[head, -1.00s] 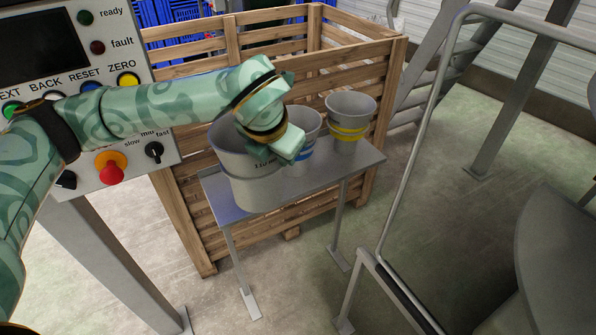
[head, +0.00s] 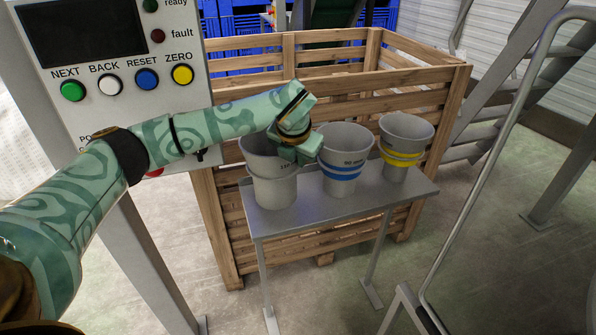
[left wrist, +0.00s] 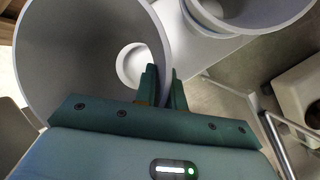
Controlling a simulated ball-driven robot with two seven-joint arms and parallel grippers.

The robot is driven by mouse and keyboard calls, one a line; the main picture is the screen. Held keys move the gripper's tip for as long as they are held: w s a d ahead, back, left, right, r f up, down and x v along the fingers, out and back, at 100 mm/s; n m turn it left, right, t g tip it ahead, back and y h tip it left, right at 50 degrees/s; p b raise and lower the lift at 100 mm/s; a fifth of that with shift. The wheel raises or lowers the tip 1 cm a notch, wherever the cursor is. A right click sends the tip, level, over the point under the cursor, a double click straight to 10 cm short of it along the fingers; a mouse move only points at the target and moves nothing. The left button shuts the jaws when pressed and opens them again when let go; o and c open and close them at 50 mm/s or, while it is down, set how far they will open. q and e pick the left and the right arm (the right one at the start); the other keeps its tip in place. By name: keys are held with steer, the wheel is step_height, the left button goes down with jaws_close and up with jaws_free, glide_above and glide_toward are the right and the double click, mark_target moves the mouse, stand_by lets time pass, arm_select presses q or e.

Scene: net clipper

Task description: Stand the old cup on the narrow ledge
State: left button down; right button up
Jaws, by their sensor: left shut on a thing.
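A plain grey cup (head: 261,153) with small dark print is at the left end of the narrow grey ledge (head: 330,207). My left gripper (head: 305,150) is shut on its right rim. In the left wrist view the fingers (left wrist: 163,88) pinch the wall of this cup (left wrist: 75,50), whose mouth faces the camera. A wider step shows partway down, above a lower section (head: 273,192); I cannot tell whether this is one cup or two nested. The lower end overlaps the ledge top; contact is unclear. My right gripper is not in view.
A blue-banded cup (head: 343,160) and a yellow-banded cup (head: 404,148) stand upright on the ledge to the right. A slatted wooden crate (head: 222,215) is behind. A button panel (head: 120,100) is at left, a metal rail (head: 500,130) at right.

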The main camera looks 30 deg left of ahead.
mark_target(297, 170)
arm_select(q)
step_height(297, 170, down, 4)
steer(key=shift+w+a+r+b, duration=0.1)
steer(key=shift+w+a+b, duration=0.05)
steer(key=shift+b, duration=0.6)
steer(key=shift+r, duration=0.2)
steer(key=c, duration=1.5)
jaws_free()
steer(key=p+v, duration=0.4)
steer(key=v, duration=0.8)
steer(key=shift+p, duration=0.3)
